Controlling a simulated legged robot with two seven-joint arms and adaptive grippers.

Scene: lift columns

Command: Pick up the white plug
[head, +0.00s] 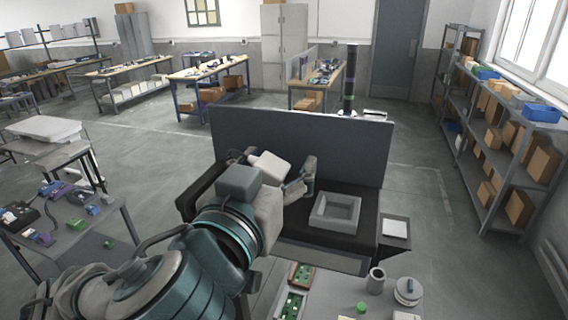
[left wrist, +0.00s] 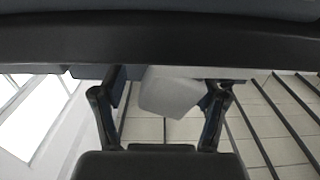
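The white plug (head: 269,166) is a pale, rounded block at the back left of the black bench, just beyond my left arm's wrist. In the left wrist view the white plug (left wrist: 168,92) shows between the two dark fingers of my left gripper (left wrist: 164,84). The fingers are spread, with a clear gap on the left side and a smaller one on the right. I cannot tell how the plug is supported. My right gripper is not in view.
A grey square tray (head: 335,228) sits on the black bench (head: 305,238), right of the plug. A dark upright panel (head: 310,142) stands behind. A front table holds a cup (head: 376,281), a round lidded item (head: 407,291) and green parts. Shelves (head: 500,150) line the right wall.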

